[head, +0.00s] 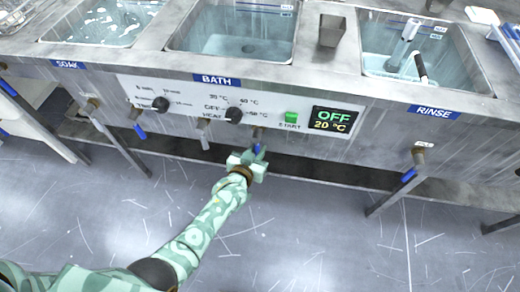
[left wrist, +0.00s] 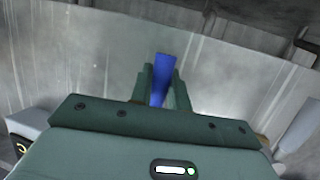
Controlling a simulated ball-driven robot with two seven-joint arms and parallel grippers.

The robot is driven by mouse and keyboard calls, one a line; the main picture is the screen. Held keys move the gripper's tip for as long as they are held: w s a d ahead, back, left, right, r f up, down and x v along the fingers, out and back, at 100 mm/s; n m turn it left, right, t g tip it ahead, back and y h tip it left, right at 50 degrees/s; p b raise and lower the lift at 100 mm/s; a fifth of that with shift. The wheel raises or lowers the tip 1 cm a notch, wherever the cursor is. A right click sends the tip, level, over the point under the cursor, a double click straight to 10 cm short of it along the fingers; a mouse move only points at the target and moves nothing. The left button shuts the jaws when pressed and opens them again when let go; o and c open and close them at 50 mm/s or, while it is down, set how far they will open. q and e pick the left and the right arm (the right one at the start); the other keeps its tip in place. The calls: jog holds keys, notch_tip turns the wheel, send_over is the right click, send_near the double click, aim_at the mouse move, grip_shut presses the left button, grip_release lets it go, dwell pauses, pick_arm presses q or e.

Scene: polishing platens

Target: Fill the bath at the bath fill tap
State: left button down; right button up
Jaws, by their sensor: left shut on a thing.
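The bath (head: 190,38) is the middle basin of the steel bench, above the blue BATH label. Its floor looks pale blue and I cannot tell the water level. A tap with a blue lever (head: 257,149) sticks out of the bench front below the bath's control panel (head: 185,99). My left gripper (head: 252,160) is shut on this lever. In the left wrist view the blue lever (left wrist: 160,70) stands upright between the two fingers (left wrist: 159,92). The gripper hides part of the lever in the head view. My right gripper is not in view.
The panel has black knobs (head: 235,115), a green start button (head: 291,117) and a display (head: 334,120) reading OFF, 20 °C. Other blue-levered taps sit left (head: 139,130) and right (head: 409,174). The soak basin (head: 58,31) and rinse basin (head: 440,83) flank the bath. The floor in front is clear.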

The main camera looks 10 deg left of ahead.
pick_arm(q)
jog(key=shift+a, duration=0.1)
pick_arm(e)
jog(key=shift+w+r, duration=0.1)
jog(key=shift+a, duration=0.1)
pick_arm(q)
jog(key=c, duration=1.3)
grip_release()
jog(key=shift+c, duration=0.2)
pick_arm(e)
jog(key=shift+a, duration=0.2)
pick_arm(q)
jog(key=shift+s, duration=0.1)
